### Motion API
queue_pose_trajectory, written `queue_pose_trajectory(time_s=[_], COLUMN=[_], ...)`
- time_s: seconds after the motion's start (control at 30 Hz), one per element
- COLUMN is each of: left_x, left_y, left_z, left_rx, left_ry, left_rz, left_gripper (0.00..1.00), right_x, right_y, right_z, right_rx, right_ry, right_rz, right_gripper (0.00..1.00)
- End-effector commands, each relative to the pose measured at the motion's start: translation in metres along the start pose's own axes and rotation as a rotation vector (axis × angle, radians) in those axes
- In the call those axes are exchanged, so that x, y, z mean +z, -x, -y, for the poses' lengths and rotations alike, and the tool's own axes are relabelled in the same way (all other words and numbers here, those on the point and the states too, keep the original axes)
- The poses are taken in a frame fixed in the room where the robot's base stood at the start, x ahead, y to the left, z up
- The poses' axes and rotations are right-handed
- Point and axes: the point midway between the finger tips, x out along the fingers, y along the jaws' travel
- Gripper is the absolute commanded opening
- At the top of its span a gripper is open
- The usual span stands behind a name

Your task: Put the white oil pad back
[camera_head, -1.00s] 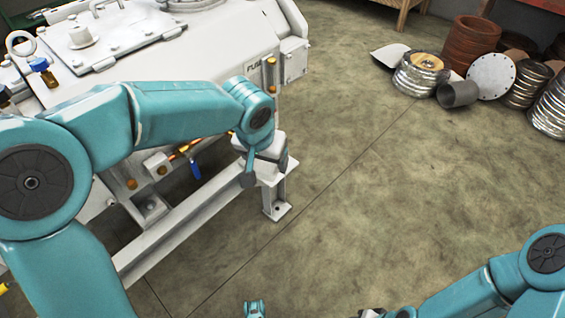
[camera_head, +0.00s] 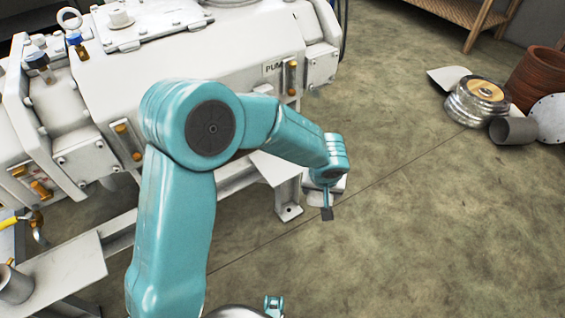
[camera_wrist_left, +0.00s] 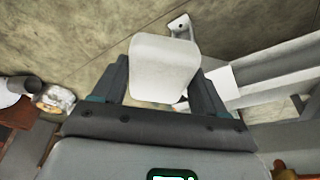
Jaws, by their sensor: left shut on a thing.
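The white oil pad (camera_wrist_left: 165,68) is a pale block with rounded corners. In the left wrist view it sits between the two dark fingers of my left gripper (camera_wrist_left: 162,85), which is shut on it. In the head view my left gripper (camera_head: 326,204) hangs above the floor, just right of the machine's frame foot. A little white shows beside it there, with the rest of the pad hidden by the gripper and wrist.
The large white pump machine (camera_head: 210,65) on its pale frame (camera_head: 75,265) fills the left side. At the right are a metal coil (camera_head: 477,100), a grey pipe (camera_head: 512,130) and a rust-brown stack (camera_head: 540,75). The concrete floor (camera_head: 420,230) between is clear.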

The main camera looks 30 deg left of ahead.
Motion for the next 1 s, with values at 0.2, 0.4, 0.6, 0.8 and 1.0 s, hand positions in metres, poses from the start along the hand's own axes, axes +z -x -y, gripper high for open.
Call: queue_pose_trajectory(time_s=[0.2, 0.4, 0.6, 0.8, 1.0], left_x=[-0.042, -0.081, -0.113, -0.117, -0.113], left_y=[-0.012, -0.024, -0.035, -0.055, -0.069], left_z=[0.051, 0.092, 0.125, 0.132, 0.13], left_rx=[-0.003, -0.003, -0.002, 0.0, 0.0], left_ry=[0.014, 0.012, 0.009, 0.002, 0.002], left_rz=[0.0, -0.001, -0.001, 0.001, 0.001], left_gripper=[0.44, 0.44, 0.44, 0.44, 0.44], right_x=[0.0, 0.0, 0.0, 0.0, 0.0], right_y=[0.008, 0.013, 0.014, 0.007, 0.002], right_z=[0.003, 0.004, 0.005, 0.002, 0.001], right_rx=[0.0, 0.0, 0.0, 0.0, 0.0], right_ry=[0.0, 0.0, 0.0, 0.0, 0.0], right_rz=[0.0, 0.0, 0.0, 0.0, 0.0], right_gripper=[1.0, 1.0, 1.0, 1.0, 1.0])
